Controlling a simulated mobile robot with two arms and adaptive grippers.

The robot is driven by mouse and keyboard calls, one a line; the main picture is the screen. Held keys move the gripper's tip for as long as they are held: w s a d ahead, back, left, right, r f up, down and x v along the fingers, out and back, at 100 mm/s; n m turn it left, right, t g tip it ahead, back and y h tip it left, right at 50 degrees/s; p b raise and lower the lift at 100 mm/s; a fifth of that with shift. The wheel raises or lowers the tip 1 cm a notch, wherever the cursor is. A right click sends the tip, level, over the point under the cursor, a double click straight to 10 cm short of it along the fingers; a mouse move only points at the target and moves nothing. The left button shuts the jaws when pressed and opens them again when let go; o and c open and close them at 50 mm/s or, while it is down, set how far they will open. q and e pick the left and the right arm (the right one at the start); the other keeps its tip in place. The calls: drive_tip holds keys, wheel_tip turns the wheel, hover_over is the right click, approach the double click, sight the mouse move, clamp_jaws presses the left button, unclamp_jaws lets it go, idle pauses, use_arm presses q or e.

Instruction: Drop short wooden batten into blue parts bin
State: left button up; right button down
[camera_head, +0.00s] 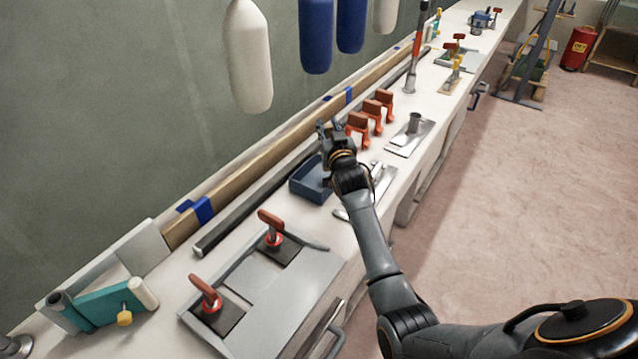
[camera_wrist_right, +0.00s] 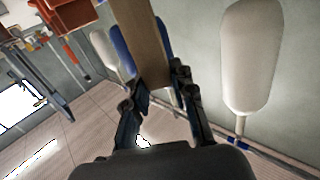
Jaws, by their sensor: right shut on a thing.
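My right gripper (camera_head: 332,138) is above the blue parts bin (camera_head: 303,186), near its far right side. The bin sits on the workbench, and my gripper and wrist hide part of it. In the right wrist view, my right gripper (camera_wrist_right: 156,84) is shut on the short wooden batten (camera_wrist_right: 144,38), a flat brown piece between the two fingers that runs out past the top edge. In the head view I cannot make out the batten at the gripper. My left gripper is not in view.
Several orange clamps (camera_head: 358,125) stand just beyond the gripper. Metal tools (camera_head: 382,178) lie right of the bin. A grey bar (camera_head: 240,215) and a long wooden plank (camera_head: 250,172) run along the wall side. A plate with red-handled clamps (camera_head: 262,285) lies nearer. Fenders (camera_head: 247,60) hang above.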

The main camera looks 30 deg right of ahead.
drive_tip(key=shift+f, duration=0.5)
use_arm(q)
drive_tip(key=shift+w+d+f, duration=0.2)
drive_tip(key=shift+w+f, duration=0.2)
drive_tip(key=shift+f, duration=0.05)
use_arm(e)
drive_tip(key=c, duration=1)
unclamp_jaws()
drive_tip(key=shift+c, duration=0.2)
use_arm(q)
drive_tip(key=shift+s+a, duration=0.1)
use_arm(e)
drive_tip(key=v, duration=1.2)
